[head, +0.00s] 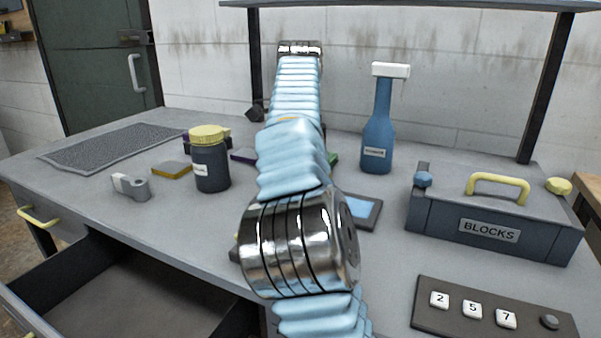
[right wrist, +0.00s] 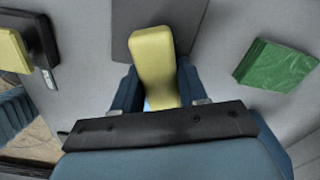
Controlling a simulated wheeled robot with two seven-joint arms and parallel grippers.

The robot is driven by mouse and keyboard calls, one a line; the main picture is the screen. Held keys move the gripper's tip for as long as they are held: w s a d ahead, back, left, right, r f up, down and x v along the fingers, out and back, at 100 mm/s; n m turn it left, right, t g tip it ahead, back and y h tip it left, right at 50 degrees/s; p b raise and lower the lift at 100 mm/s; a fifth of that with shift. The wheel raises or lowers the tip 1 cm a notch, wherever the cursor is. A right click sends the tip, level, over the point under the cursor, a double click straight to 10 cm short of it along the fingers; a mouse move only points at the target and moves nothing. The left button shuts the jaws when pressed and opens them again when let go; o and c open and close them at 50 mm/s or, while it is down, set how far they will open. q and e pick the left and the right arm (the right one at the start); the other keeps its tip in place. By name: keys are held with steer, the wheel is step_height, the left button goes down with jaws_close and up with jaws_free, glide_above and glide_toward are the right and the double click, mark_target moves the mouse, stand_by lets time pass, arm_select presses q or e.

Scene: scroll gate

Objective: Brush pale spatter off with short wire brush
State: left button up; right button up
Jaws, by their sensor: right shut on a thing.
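My right gripper (right wrist: 157,82) is shut on a yellow handle (right wrist: 153,58) in the right wrist view. This looks like the short wire brush, but no bristles show. Its far end lies over a dark grey flat surface (right wrist: 125,30), and I cannot tell whether they touch. In the head view my own pale blue ribbed arm with chrome joints hides the gripper and brush. I cannot make out any pale spatter in either view. My left gripper is not in view.
A blue bottle (head: 378,130), BLOCKS box (head: 490,225) and keypad (head: 490,312) are right. A green block (right wrist: 275,66) lies beside the gripper. An open drawer (head: 140,290) is in front.

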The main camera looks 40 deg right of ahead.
steer(key=shift+f+b, duration=0.75)
steer(key=shift+f, duration=0.2)
steer(key=shift+w+a+r+p, duration=0.2)
steer(key=shift+w+p, duration=0.1)
steer(key=shift+p, duration=0.2)
steer(key=shift+w+a+p, duration=0.35)
steer(key=shift+w+p, duration=0.2)
steer(key=shift+w, duration=0.25)
steer(key=shift+w+a+f, duration=0.1)
steer(key=shift+w+a, duration=0.25)
steer(key=shift+w, duration=0.35)
steer(key=shift+f, duration=0.1)
steer(key=shift+s+f, duration=0.1)
